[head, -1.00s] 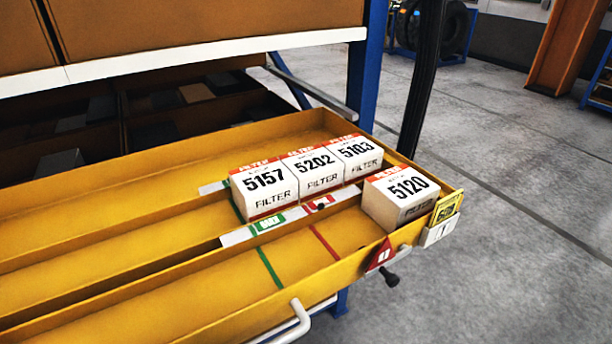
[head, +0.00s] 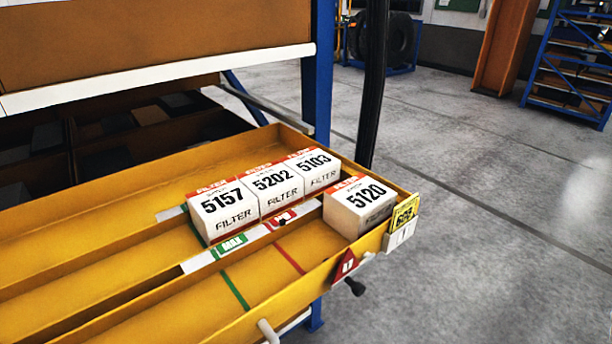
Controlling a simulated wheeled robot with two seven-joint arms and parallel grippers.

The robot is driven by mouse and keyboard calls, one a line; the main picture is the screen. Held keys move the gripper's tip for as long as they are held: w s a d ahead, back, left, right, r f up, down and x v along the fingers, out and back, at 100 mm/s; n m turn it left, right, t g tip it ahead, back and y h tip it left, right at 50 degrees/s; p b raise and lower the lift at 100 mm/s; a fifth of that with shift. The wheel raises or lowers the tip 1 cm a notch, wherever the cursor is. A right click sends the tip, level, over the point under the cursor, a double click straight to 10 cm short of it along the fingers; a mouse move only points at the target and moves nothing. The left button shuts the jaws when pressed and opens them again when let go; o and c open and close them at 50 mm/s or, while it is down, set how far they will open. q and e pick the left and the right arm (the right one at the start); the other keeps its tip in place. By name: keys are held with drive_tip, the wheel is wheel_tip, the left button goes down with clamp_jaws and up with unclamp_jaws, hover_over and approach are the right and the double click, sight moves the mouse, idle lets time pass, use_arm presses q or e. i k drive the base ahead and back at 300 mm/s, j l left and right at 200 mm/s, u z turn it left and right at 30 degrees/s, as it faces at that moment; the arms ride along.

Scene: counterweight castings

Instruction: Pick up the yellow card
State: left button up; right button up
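The yellow card (head: 404,213) with dark print stands upright at the right front corner of the yellow drawer (head: 130,262). It sits in or against a white holder (head: 399,237) on the drawer's outer end. Just behind it, inside the drawer, is the white filter box 5120 (head: 358,206). Neither of my grippers shows in the head view.
Filter boxes 5157 (head: 224,208), 5202 (head: 272,191) and 5103 (head: 314,170) stand in a row behind a divider. A red triangular tag (head: 345,265), a black knob (head: 354,287) and a blue rack post (head: 322,75) are near. Floor to the right is clear.

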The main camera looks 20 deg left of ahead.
sight(403, 213)
drive_tip(key=k+u, duration=0.2)
drive_tip(key=u, duration=0.2)
drive_tip(key=k+j+u, duration=0.2)
drive_tip(key=u, duration=0.2)
drive_tip(key=k+j+u, duration=0.15)
drive_tip(key=u, duration=0.25)
